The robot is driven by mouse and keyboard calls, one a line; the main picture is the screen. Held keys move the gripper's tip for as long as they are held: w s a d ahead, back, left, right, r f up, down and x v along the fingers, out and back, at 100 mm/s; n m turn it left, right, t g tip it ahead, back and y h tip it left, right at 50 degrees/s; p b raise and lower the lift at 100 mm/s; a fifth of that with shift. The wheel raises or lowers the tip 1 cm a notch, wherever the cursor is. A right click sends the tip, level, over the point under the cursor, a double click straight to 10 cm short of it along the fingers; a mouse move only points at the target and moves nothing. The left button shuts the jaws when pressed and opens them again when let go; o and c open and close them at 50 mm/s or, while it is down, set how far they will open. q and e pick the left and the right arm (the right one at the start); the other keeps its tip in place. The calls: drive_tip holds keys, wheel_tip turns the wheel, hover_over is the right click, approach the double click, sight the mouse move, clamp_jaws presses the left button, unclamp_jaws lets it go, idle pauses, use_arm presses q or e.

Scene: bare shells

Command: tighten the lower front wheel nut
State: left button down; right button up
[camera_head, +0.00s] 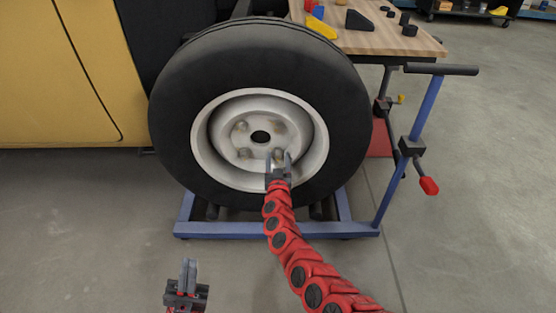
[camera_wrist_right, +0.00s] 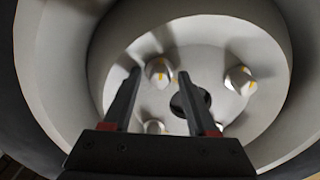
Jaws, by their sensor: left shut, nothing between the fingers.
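The wheel (camera_head: 174,105) has a black tire and a pale rim with several nuts around a dark hub hole. My right gripper (camera_head: 279,156) reaches into the rim at the lower right nut, which its fingers partly hide. In the right wrist view, the right gripper (camera_wrist_right: 159,74) has its fingers apart, with a nut (camera_wrist_right: 158,70) seen between the tips and gaps on both sides. I cannot tell how deep the fingers reach around it. Other nuts with yellow marks show, one at the right (camera_wrist_right: 240,80). My left gripper (camera_head: 188,264) is shut and empty, low in front of the wheel.
A blue wheel stand (camera_head: 230,230) with a raised handle (camera_head: 440,69) holds the wheel from below. A yellow vehicle panel (camera_head: 60,80) is at the left. A wooden-topped table (camera_head: 390,42) with colored blocks stands behind.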

clamp_jaws()
